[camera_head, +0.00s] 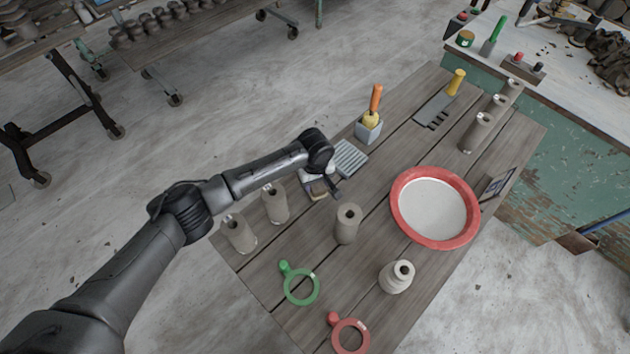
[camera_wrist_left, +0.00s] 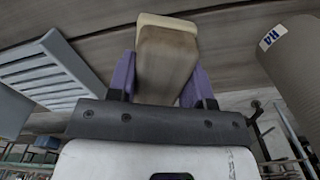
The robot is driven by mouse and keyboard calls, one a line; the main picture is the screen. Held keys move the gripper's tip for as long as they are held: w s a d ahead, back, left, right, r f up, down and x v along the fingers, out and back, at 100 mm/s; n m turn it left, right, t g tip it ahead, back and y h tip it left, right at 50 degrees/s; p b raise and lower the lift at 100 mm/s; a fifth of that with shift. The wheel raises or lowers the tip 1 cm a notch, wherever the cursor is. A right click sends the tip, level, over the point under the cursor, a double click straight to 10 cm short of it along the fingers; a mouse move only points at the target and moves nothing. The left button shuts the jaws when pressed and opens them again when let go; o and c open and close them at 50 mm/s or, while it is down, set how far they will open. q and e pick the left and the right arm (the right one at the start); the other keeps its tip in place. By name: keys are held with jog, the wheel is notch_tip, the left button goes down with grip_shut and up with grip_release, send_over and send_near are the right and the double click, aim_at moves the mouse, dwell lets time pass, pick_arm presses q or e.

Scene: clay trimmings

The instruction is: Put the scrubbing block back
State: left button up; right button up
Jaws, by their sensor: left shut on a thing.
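The scrubbing block (camera_wrist_left: 165,62) is a brown block with a cream layer at its far end. In the left wrist view it sits between the two purple fingers of my left gripper (camera_wrist_left: 160,85), which is shut on it. In the head view the gripper (camera_head: 322,190) is over the table's left edge, and my wrist hides most of the block. A grey slatted dish (camera_head: 350,158) lies just beyond the gripper; it also shows at the left of the wrist view (camera_wrist_left: 48,72). I cannot tell whether the block touches the table. My right gripper is not in view.
Grey clay cylinders (camera_head: 348,223) stand close by on the wooden table (camera_head: 385,178). A grey pot with orange and yellow tools (camera_head: 369,127) stands behind the dish. A red-rimmed basin (camera_head: 399,219) is to the right. Green (camera_head: 301,303) and red (camera_head: 351,350) rings lie in front.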

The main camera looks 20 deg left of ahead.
pick_arm(q)
jog(key=o, duration=0.5)
jog(key=shift+f, duration=0.15)
jog(key=o, duration=0.5)
jog(key=shift+c, duration=0.2)
jog(key=shift+r, duration=0.3)
notch_tip(320, 180, up, 12)
jog(key=p, duration=0.3)
jog(key=shift+f, duration=0.15)
